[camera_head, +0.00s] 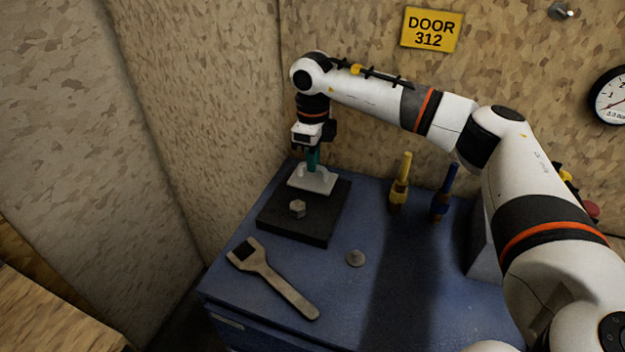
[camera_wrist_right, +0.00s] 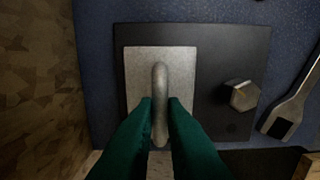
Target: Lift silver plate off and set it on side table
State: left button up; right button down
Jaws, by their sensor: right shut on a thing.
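The silver plate (camera_head: 308,182) is a flat, pale rectangle with a raised loop handle (camera_wrist_right: 161,80). It is over the back part of a black block (camera_head: 291,229) on a blue cabinet top. I cannot tell whether it rests on the block or hangs just above it. It also shows in the right wrist view (camera_wrist_right: 138,75). My right gripper (camera_head: 313,167) points down at the plate. Its green fingers (camera_wrist_right: 160,103) are shut on the handle, one on each side. My left gripper is not in view. I cannot tell which surface is the side table.
A hex nut (camera_head: 297,208) sits on the block in front of the plate. Yellow-handled (camera_head: 400,182) and blue-handled (camera_head: 444,192) tools stand behind. A wooden surface (camera_head: 50,315) is at lower left.

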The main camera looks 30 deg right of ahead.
jog(key=shift+r+p, duration=0.95)
jog(key=shift+r, duration=0.55)
jog(key=shift+r, duration=0.15)
jog(key=shift+r+p, duration=1.4)
jog(key=shift+r, duration=0.5)
